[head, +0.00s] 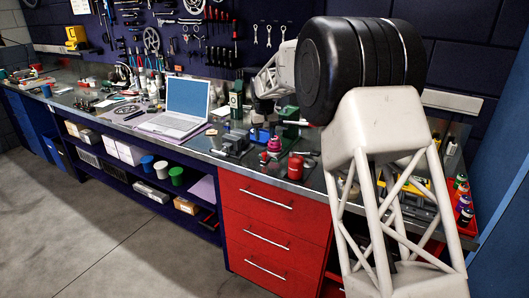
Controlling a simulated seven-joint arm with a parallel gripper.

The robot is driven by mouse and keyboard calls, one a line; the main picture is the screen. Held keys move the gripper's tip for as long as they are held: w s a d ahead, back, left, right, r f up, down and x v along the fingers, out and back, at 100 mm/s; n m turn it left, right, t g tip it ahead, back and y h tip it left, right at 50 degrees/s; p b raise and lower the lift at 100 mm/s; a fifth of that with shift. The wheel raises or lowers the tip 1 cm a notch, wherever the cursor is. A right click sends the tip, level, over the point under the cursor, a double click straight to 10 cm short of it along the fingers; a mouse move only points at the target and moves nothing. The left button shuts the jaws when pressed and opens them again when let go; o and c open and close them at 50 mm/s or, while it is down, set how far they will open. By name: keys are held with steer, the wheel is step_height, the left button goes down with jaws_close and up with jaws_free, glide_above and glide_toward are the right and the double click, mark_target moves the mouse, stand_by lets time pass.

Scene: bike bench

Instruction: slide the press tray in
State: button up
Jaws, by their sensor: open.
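A small dark flat piece with a raised part (232,143) lies on the bench near its front edge; it may be the press tray, but it is too small to tell. A green machine (287,117), possibly the press, stands behind it to the right, partly hidden by my arm. A blue item (260,134) sits between them. My gripper (262,108) is small and dark, at the far end of my arm above the bench, behind the blue item. It is open, and I see nothing held in it. My large arm links hide the bench's right part.
An open laptop (188,103) stands left on the bench. A green bottle or box (236,100), a pink-topped item (274,144) and a red can (296,167) stand close by. Red drawers (270,225) are below, shut. Small bottles (462,200) stand at the right.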

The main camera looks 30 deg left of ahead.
mark_target(265, 153)
steer(key=shift+f, duration=0.1)
steer(key=shift+f, duration=3.75)
jaws_close()
